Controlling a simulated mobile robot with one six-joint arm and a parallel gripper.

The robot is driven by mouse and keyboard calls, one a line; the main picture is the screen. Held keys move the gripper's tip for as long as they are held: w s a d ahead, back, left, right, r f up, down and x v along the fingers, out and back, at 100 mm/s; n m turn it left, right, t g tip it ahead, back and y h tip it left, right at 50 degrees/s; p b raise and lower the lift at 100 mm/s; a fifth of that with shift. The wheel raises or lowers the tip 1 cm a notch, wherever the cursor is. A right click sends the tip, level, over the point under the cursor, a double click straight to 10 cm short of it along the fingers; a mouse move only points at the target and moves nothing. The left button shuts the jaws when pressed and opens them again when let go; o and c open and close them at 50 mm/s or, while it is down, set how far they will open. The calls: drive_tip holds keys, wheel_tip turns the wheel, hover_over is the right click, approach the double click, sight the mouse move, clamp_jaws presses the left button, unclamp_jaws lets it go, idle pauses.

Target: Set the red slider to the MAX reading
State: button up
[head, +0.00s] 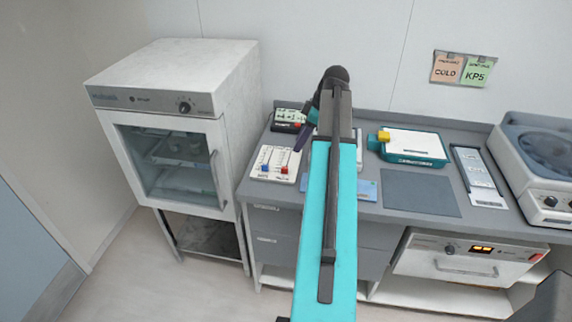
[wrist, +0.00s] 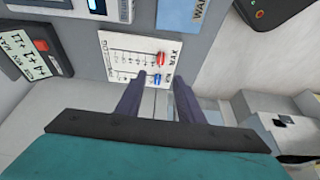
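The white slider panel (head: 262,176) lies on the grey counter left of my arm. Its red slider (head: 284,169) sits near the front end of its track, with the blue slider (head: 264,168) to its left. In the wrist view, the red slider (wrist: 160,58) is near the right end of its scale, just beyond my fingertips. The blue slider (wrist: 155,78) appears between the fingertips. My gripper (wrist: 160,77) is open and empty, with two dark fingers apart; in the head view it (head: 302,146) is just right of the panel. The scale's lettering is too small to read surely.
A teal-and-white device (head: 412,146) and a grey mat (head: 420,198) are to the right. A glass-door cabinet (head: 175,150) stands left of the counter. A blue card (head: 367,188) lies beside my arm.

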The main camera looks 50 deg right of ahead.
sight(285, 167)
drive_tip(key=shift+p+x, duration=1.95)
drive_tip(key=shift+x, duration=4.45)
drive_tip(key=shift+s, duration=0.1)
clamp_jaws()
